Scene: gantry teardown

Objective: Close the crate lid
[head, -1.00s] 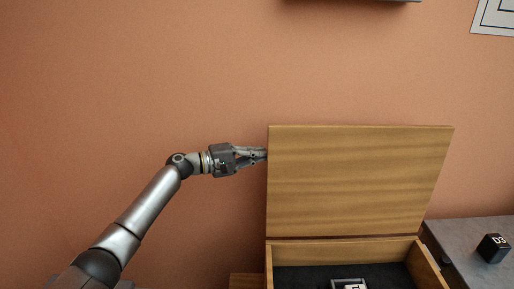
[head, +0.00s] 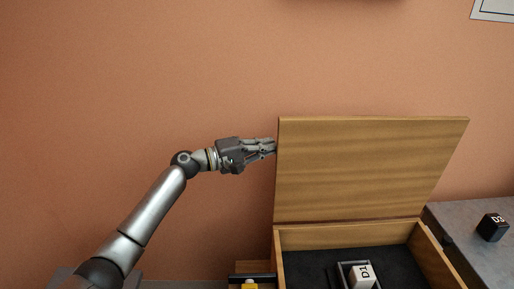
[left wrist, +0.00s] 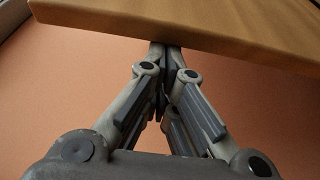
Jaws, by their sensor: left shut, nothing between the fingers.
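The wooden crate (head: 432,252) stands at the lower right in the head view. Its lid (head: 370,170) is open and stands upright at the back. The lid's edge also shows across the top of the left wrist view (left wrist: 215,25). My left gripper (head: 274,147) is shut and empty, with its fingertips at the lid's left edge, near the upper part. The tips seem to reach slightly behind the lid; whether they touch it I cannot tell. My right gripper is not in view.
Inside the crate, a white block marked D1 (head: 362,277) sits in a grey frame on dark lining. A black block (head: 492,227) stands on a grey surface (head: 455,222) to the right. An orange wall (head: 130,80) is behind.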

